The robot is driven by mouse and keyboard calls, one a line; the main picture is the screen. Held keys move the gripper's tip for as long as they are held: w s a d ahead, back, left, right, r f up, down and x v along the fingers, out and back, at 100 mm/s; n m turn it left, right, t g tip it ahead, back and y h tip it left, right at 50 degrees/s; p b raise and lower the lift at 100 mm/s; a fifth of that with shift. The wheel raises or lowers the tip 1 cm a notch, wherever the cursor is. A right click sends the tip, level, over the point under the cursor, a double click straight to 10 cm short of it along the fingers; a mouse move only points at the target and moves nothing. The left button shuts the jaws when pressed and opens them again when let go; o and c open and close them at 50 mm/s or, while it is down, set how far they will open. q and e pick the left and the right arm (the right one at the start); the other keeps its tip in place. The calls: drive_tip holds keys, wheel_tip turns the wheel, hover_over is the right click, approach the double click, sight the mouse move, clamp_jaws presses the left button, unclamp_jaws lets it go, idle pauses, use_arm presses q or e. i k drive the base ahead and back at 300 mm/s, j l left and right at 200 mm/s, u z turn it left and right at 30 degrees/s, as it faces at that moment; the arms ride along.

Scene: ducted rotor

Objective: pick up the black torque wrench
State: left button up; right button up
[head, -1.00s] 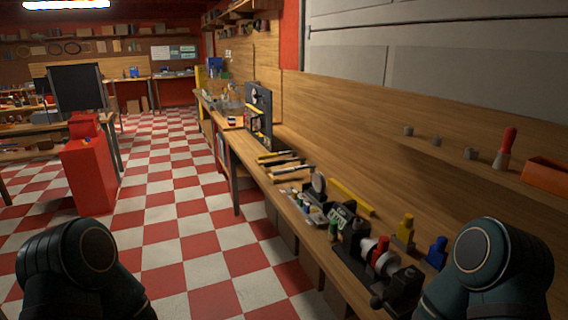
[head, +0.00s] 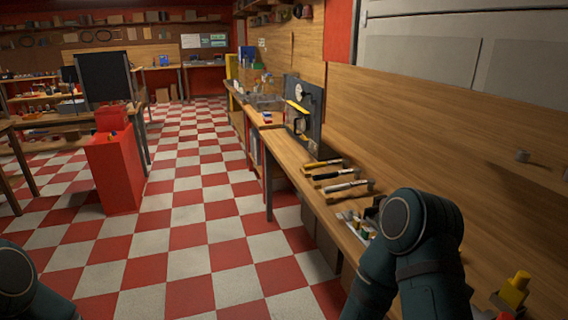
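I cannot make out the black torque wrench for certain. Several long-handled tools lie side by side on the wooden workbench (head: 285,150), with a yellow-and-black one (head: 322,164) farthest back. A dark-handled tool (head: 336,174) and a light-handled tool (head: 350,187) lie nearer; they look like hammers, but they are small in view. My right arm covers part of the bench at lower right. Only upper parts of my two arms show, at the lower left and lower right. Neither gripper is in view.
A dark upright panel (head: 304,105) with a gauge stands on the bench behind the tools. A red cabinet (head: 115,170) stands on the left, with a black screen (head: 104,78) behind it. A yellow-topped item (head: 514,288) is at lower right. The checkered floor (head: 190,200) between is clear.

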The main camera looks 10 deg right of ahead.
sight(357, 172)
drive_tip(key=i+j, duration=0.15)
drive_tip(key=i, duration=0.55)
drive_tip(key=i+j, duration=0.1)
drive_tip(key=i, duration=0.6)
drive_tip(key=i+z, duration=0.25)
drive_tip(key=z, duration=0.2)
drive_tip(key=i+j+z, duration=0.2)
drive_tip(key=z, duration=0.3)
drive_tip(key=i+j+z, duration=0.2)
drive_tip(key=z, duration=0.25)
drive_tip(key=i+j+z, duration=0.15)
drive_tip(key=j+z, duration=0.35)
drive_tip(key=i+j+z, duration=0.1)
drive_tip(key=j+z, duration=0.15)
drive_tip(key=z, duration=0.2)
